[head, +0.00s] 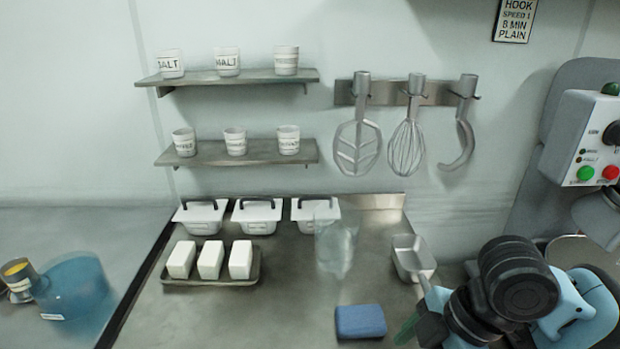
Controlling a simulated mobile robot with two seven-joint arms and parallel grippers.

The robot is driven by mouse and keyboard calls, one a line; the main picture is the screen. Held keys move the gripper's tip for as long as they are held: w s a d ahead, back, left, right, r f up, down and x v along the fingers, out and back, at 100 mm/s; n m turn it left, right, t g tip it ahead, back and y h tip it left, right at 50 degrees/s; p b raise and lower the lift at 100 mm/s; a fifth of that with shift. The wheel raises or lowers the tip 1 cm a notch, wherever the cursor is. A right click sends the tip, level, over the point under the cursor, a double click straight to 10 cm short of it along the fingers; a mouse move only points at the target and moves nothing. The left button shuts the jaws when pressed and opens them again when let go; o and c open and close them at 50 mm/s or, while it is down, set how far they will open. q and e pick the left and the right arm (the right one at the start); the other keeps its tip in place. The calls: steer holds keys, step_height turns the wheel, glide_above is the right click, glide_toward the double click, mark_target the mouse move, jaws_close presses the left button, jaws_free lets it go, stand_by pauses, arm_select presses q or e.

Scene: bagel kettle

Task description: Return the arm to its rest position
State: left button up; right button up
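My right arm (517,282), with black joints and light blue links, reaches in at the lower right over the steel counter's right end. Its lower part is close to a green item (407,329) at the bottom edge; I cannot tell whether they touch. The fingers of my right gripper cannot be made out behind the arm's links and the picture's edge, so its opening and any held thing are unclear. My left arm and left gripper are not in view.
A blue sponge (360,321), clear container (336,246) and metal pan (408,262) are near the arm. White blocks sit on a tray (211,282); lidded tubs (257,217) stand behind. A mixer (585,140) stands right. The counter's front left is clear.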

steer(key=s+a+f+m+t, duration=0.1)
steer(key=s+f+m, duration=0.25)
steer(key=f, duration=0.45)
steer(key=s+a+f+m+t, duration=0.1)
steer(key=s+a+f+m, duration=0.15)
steer(key=f+m, duration=0.35)
steer(key=s+d+f+m+g+h, duration=0.1)
steer(key=s+d+f+m+h, duration=0.15)
steer(key=s+d+f, duration=0.5)
steer(key=s+d+f+m+h, duration=0.2)
steer(key=s+d+m, duration=0.2)
steer(key=s, duration=0.6)
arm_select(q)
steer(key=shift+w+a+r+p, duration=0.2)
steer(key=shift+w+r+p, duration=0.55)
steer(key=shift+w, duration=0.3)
arm_select(e)
steer(key=w+a+f+t+y, duration=0.2)
steer(key=w+f+t, duration=0.5)
steer(key=f, duration=0.1)
steer(key=shift+w+a+f+t, duration=0.15)
steer(key=shift+w+a+t, duration=0.15)
steer(key=shift+w+t, duration=0.1)
